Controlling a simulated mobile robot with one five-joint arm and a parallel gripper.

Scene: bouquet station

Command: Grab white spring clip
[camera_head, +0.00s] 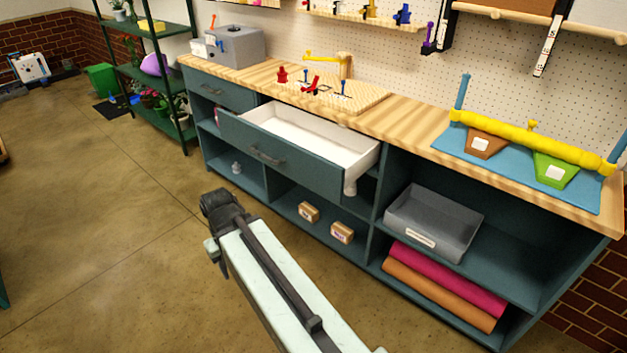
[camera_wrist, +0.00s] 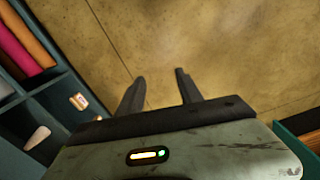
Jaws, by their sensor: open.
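I cannot make out a white spring clip for sure. A small white piece (camera_head: 350,187) shows at the right front corner of the open drawer (camera_head: 262,158) in the head view. A pale rounded piece (camera_wrist: 37,138) shows at the left in the wrist view; I cannot tell if it is the same thing. Another small whitish item (camera_head: 237,167) is on the lower left shelf. My gripper (camera_wrist: 160,86) is open and empty, with its two dark fingers apart over bare floor. In the head view my arm reaches out in front of the cabinet, and the fingertips are not clear.
The teal cabinet's drawer is pulled out and looks empty. Two small boxes (camera_head: 342,232), a grey bin (camera_head: 432,222) and pink and orange rolls (camera_head: 440,285) fill lower cubbies. A wooden board with coloured tools (camera_head: 330,95) lies on the worktop.

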